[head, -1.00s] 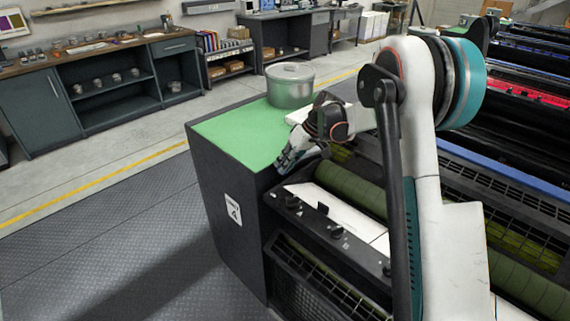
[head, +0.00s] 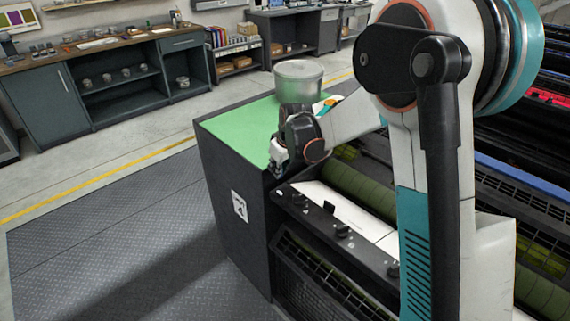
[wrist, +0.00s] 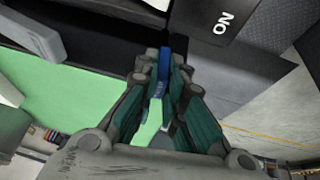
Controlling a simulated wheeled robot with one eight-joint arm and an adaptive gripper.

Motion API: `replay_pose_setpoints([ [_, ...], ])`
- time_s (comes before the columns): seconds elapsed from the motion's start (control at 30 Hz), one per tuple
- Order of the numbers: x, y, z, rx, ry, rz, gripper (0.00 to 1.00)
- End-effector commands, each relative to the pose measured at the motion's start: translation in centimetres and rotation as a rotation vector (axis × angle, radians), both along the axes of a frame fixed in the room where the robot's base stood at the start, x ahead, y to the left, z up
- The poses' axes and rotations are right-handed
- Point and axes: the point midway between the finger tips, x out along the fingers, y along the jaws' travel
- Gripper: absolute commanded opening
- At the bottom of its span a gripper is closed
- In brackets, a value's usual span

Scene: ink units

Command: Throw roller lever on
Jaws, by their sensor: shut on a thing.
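My gripper (head: 277,158) points down at the edge of the green-topped cabinet (head: 237,128), beside the press. In the wrist view its fingers (wrist: 164,60) are closed around a narrow blue piece (wrist: 165,64), which looks like the roller lever's handle. A dark plate with a white "ON" label (wrist: 223,22) lies just beyond the fingertips and appears upside down. In the head view the lever is hidden behind my gripper and wrist.
The press's roller (head: 357,184) and a dark rail with knobs (head: 325,222) lie to the right. The floor to the left is clear.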

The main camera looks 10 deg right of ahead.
Motion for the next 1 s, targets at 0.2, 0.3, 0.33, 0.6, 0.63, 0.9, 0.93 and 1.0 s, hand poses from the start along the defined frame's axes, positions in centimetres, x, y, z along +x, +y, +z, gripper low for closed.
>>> replay_pose_setpoints([
  [0.2,-1.1,1.9,-0.5,-0.131,-0.078,0.004,0.0],
  [0.3,-1.3,2.3,-0.6,-0.151,-0.089,0.0,0.0],
  [0.33,-1.4,2.4,-0.7,-0.15,-0.089,-0.001,0.0],
  [0.6,-1.9,3.2,-1.1,-0.145,-0.084,-0.003,0.0],
  [0.63,-2.0,3.3,-1.1,-0.145,-0.084,-0.003,0.0],
  [0.9,-2.1,3.4,-1.2,-0.142,-0.081,-0.002,0.0],
  [0.93,-2.1,3.4,-1.2,-0.142,-0.081,-0.002,0.0],
  [1.0,-2.2,3.5,-1.2,-0.142,-0.079,-0.002,0.0],
])
